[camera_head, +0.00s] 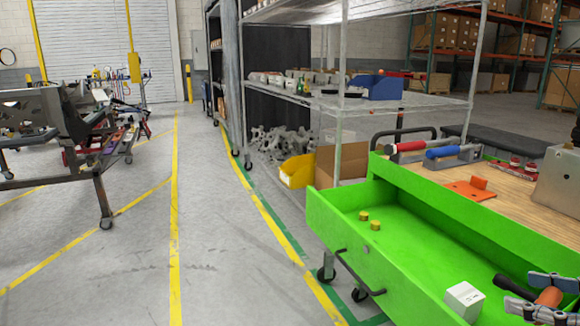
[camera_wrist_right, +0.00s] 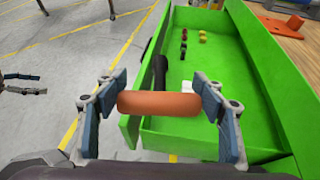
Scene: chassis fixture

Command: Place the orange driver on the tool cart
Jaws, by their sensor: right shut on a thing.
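The orange driver (camera_head: 548,297) is at the lower right of the head view, with a dark part extending to its upper left. My right gripper (camera_head: 546,298) is shut on it; in the right wrist view the orange handle (camera_wrist_right: 160,103) lies crosswise between both fingers. It is held above the open green drawer (camera_head: 400,262) of the tool cart. The cart's wooden top (camera_head: 520,200) is behind the drawer. My left gripper (camera_wrist_right: 24,84) shows small at the left edge of the right wrist view, its fingers apart and empty.
The drawer holds a white box (camera_head: 464,300) and yellow round pieces (camera_head: 375,225). Red and blue handled tools (camera_head: 445,152), an orange bracket (camera_head: 470,189) and a metal box (camera_head: 560,180) occupy the cart top. A shelf rack (camera_head: 340,100) stands behind.

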